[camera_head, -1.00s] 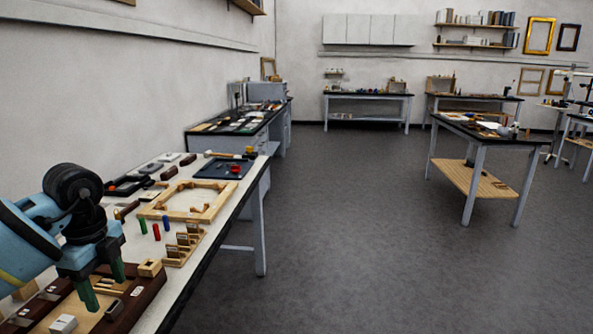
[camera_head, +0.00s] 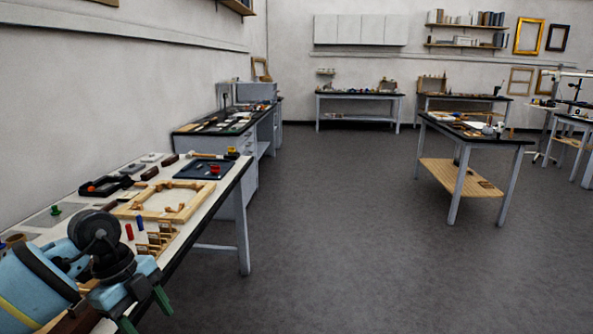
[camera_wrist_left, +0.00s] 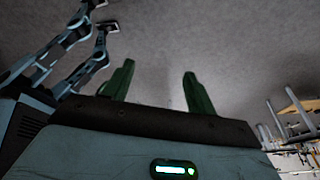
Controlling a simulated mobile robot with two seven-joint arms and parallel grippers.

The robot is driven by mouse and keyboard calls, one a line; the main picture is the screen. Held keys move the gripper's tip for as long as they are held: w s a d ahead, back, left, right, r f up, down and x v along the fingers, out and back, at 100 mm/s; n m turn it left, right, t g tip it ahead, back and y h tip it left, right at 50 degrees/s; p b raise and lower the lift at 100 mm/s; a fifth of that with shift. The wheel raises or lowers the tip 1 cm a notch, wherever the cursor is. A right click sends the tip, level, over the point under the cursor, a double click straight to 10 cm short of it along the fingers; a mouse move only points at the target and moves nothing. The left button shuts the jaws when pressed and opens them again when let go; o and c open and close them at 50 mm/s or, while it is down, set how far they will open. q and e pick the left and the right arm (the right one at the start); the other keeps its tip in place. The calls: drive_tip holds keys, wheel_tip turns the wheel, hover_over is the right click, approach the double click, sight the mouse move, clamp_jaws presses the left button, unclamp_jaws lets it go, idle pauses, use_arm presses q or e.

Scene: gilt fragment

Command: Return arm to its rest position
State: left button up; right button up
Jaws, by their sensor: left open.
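My left gripper (camera_head: 144,308) is at the lower left of the head view, at the front edge of the white worktable (camera_head: 224,184). Its two green fingers are spread apart with nothing between them. In the left wrist view the open fingers (camera_wrist_left: 158,88) show against bare grey floor. The left arm covers the near part of the table. My right gripper is not seen in the head view.
The worktable holds a wooden frame (camera_head: 150,208), a dark blue tray (camera_head: 200,171), small red and blue pieces and a slotted wooden rack (camera_head: 158,238). A dark-topped table (camera_head: 470,130) stands at the right. The grey floor (camera_head: 340,230) between is clear.

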use_arm(q)
drive_tip(key=s+d+f+t+h+p, duration=0.1)
drive_tip(key=s+d+t+h, duration=0.15)
drive_tip(key=d+h, duration=0.35)
drive_tip(key=s+d+f+n+t+h, duration=0.1)
drive_tip(key=s+d+t+h, duration=0.1)
drive_tip(key=s+d+h, duration=0.45)
drive_tip(key=s+d+f+t+h+p, duration=0.1)
drive_tip(key=d+t+h, duration=0.15)
drive_tip(key=d, duration=0.65)
drive_tip(key=s+a+f+n+t+y+p, duration=0.1)
drive_tip(key=s+a+f+n+t+y, duration=0.2)
drive_tip(key=a+f+n+t+y, duration=0.35)
drive_tip(key=s+a+f+n+t+y+p, duration=0.1)
drive_tip(key=s+a+f+n+t+y, duration=0.25)
drive_tip(key=f+n+y, duration=0.5)
drive_tip(key=s+a+f+n+g, duration=0.2)
drive_tip(key=s+f, duration=0.3)
drive_tip(key=s, duration=0.4)
drive_tip(key=s+a+f+n+g+y, duration=0.1)
drive_tip(key=s+a+f+n+g, duration=0.1)
drive_tip(key=s+f+g, duration=0.3)
drive_tip(key=s, duration=0.4)
drive_tip(key=shift+g+y, duration=0.3)
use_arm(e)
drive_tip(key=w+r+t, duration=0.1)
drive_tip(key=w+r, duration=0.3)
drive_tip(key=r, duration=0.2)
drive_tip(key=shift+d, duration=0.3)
